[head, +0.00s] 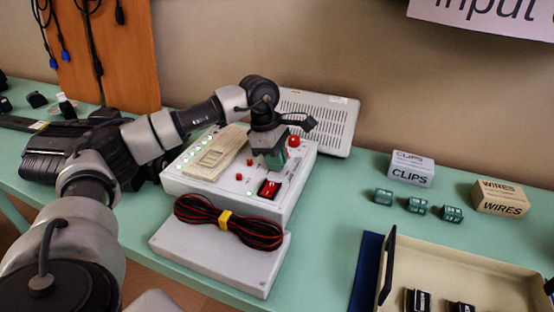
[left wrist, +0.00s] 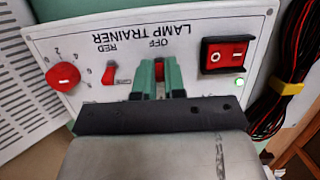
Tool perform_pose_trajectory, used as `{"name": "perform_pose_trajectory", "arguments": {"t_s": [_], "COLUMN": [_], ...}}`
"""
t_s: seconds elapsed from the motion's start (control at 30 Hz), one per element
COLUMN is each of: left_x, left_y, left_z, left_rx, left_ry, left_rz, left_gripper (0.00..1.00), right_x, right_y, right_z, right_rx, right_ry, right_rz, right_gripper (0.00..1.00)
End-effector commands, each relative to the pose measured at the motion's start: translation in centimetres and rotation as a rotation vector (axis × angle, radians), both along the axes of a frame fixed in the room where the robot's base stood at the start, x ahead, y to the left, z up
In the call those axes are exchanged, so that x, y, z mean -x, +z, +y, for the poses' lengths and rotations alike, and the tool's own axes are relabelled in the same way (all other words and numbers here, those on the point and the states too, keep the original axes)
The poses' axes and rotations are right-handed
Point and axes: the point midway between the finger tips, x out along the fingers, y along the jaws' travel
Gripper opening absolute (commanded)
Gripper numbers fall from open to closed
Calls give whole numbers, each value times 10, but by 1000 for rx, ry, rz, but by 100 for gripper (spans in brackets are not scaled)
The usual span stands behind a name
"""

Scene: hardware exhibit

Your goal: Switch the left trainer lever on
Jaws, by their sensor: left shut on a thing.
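The lamp trainer is a pale box (head: 297,180) with a sloped panel; its panel (left wrist: 200,25) shows upside down in the left wrist view. My left gripper (head: 273,158) points down onto this panel. In the left wrist view its green fingers (left wrist: 160,78) are shut on a small red lever (left wrist: 160,70), mostly hidden between them, near the word OFF. Its exact tilt cannot be told. A second small lever (left wrist: 108,75) stands left of the fingers, by the word RED, untouched. My right gripper is not in view.
A red rocker switch (left wrist: 228,54) and a red knob (left wrist: 62,76) flank the levers. A red-black cable bundle (head: 228,222) lies on the pale slab in front. Green clips (head: 417,206), a wires box (head: 500,198) and a beige tray (head: 440,255) stand right. Teal table (head: 335,215) between is clear.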

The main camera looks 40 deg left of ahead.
Motion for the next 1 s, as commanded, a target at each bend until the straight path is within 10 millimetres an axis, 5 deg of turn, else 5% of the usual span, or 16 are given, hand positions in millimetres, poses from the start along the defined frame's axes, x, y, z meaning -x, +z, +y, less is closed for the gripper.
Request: {"name": "perform_pose_trajectory", "arguments": {"t_s": [0.03,0.07,0.2,0.57,1.0], "left_x": [-1,-1,0,0,4], "left_y": [1,1,1,6,84], "left_z": [0,0,0,1,21], "left_rx": [1,1,1,1,0], "left_ry": [0,0,0,0,2], "left_rz": [-2,-2,-2,-2,-4], "left_gripper": [0,14,35,36,36], "right_x": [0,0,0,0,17], "right_y": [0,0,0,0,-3], "right_z": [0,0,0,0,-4], "right_rx": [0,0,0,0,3], "right_ry": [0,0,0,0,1], "right_rz": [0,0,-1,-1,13], "right_gripper": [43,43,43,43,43]}}
